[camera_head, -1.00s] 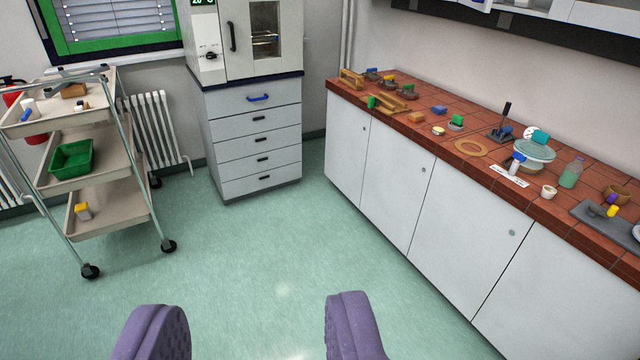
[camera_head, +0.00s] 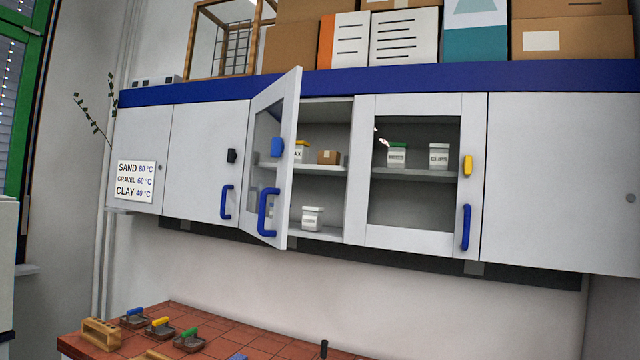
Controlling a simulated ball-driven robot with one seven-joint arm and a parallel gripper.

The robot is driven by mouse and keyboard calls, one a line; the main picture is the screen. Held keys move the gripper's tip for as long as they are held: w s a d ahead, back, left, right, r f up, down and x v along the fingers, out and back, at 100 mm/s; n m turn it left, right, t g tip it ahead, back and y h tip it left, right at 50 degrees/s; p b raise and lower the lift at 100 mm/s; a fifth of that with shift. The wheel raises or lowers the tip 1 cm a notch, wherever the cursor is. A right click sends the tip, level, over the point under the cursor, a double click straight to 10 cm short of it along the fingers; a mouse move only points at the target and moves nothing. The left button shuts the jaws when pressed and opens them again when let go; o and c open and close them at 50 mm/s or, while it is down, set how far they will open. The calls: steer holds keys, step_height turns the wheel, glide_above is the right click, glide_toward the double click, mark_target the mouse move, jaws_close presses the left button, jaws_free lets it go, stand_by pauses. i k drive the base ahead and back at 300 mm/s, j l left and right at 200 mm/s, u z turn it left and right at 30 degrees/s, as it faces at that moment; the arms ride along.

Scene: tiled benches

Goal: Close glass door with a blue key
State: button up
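The glass door (camera_head: 289,140) with a blue key (camera_head: 279,147) is in the wall cabinet, left of the middle of the view. It stands ajar, swung out toward me from its left side. A blue handle (camera_head: 267,212) is on its lower right part. The open compartment (camera_head: 325,112) beside it shows white jars and a small brown box on shelves. My gripper is not in the present view.
A second glass door (camera_head: 416,240) with a yellow key (camera_head: 467,166) is shut, right of the open one. A solid door (camera_head: 205,150) with a black key is on the left. Boxes stand on the cabinet top. Below is the tiled bench (camera_head: 262,335) with small items.

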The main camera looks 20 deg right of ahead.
mark_target(273, 231)
steer(key=i+j+z, duration=0.4)
steer(key=i+j, duration=0.1)
steer(key=i, duration=0.25)
steer(key=i+j, duration=0.15)
steer(key=i, duration=0.2)
